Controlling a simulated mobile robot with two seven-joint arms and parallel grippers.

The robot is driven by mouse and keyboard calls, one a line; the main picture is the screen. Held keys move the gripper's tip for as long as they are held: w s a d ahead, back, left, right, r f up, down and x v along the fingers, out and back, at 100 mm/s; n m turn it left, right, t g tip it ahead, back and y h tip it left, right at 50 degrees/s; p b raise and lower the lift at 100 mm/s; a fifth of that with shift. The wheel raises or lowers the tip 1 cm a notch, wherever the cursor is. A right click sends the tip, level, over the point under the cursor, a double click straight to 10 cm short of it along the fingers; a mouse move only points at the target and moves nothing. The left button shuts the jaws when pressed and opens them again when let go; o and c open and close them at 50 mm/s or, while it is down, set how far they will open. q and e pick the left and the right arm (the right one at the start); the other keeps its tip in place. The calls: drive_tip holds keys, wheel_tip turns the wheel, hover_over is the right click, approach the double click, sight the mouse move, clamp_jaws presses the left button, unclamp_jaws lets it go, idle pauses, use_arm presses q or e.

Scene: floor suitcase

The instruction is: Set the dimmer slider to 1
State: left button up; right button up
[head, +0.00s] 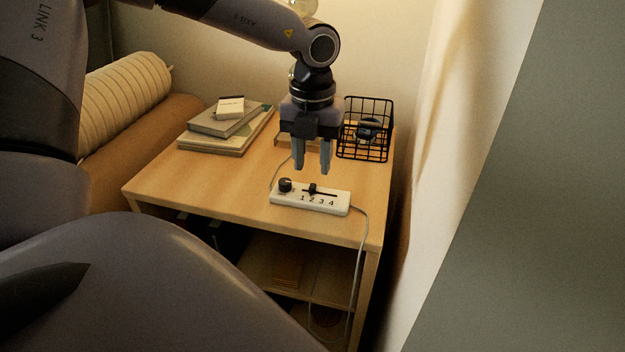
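The dimmer (340,207) is a white box on the wooden side table, with a slot and the marks 1, 2, 3 and 4 in front of it. Its black slider knob (312,189) stands about at mark 2. A round black dial (285,185) sits at its left end. My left gripper (312,169) points down above and a little behind the slider knob. Its two fingers are apart, with nothing visible between them; it appears not to touch the dimmer. My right gripper is not in view.
A black wire basket (364,142) with a dark object in it stands behind right on the table (225,190). Stacked books (222,122) lie at the back left. A grey cable (360,260) runs from the dimmer over the front edge. A curtain or wall borders the right side.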

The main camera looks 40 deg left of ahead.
sight(313, 185)
use_arm(q)
wheel_tip(313, 185, down, 4)
drive_tip(key=shift+b, duration=0.5)
drive_tip(key=shift+f, duration=0.35)
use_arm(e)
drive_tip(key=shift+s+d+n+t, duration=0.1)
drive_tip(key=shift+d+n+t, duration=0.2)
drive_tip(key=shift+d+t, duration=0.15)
use_arm(q)
clamp_jaws()
